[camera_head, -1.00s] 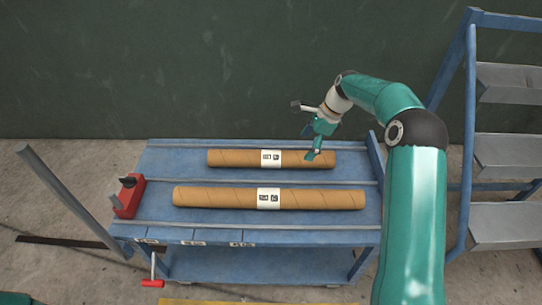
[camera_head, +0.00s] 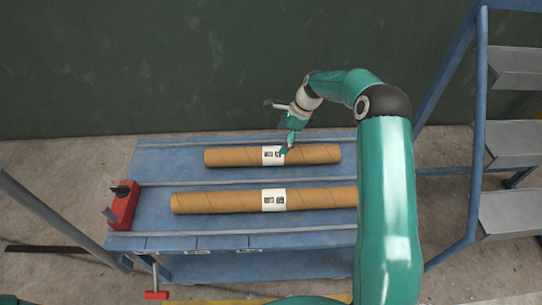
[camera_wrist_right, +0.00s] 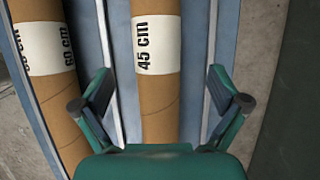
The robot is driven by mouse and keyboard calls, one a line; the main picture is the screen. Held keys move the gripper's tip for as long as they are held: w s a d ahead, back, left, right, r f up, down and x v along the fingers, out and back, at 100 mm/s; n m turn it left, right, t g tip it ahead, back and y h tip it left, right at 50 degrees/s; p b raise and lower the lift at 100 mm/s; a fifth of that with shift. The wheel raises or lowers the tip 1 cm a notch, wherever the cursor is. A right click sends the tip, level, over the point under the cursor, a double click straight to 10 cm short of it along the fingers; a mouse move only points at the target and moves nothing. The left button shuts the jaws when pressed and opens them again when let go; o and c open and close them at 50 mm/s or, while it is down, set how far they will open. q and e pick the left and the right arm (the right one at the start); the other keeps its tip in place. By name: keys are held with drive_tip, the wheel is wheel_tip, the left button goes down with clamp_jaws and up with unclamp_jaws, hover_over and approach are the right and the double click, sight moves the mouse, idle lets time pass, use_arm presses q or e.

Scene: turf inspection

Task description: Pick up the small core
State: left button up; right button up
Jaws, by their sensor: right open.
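The small core (camera_head: 232,157) is a brown cardboard tube with a white label, lying across the back lane of the blue rack. In the right wrist view the small core (camera_wrist_right: 158,95) reads "45 cm" and runs between the spread fingers. My right gripper (camera_head: 287,149) is open at the label, with its fingers on either side of the tube in the wrist view; I cannot tell whether they touch it. The longer core (camera_head: 220,202), marked "60 cm" in the wrist view, lies in the front lane, its right end hidden behind my right arm. My left gripper is not in view.
The blue rack (camera_head: 160,170) has raised rails between the lanes. A red clamp block (camera_head: 122,206) stands at its left edge. Grey steps (camera_head: 512,130) with a blue frame stand on the right, and a dark green wall is behind.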

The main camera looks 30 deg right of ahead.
sight(276, 149)
drive_tip(key=x, duration=0.8)
drive_tip(key=shift+a+f, duration=0.15)
drive_tip(key=c, duration=1.6)
drive_tip(key=shift+c, duration=0.4)
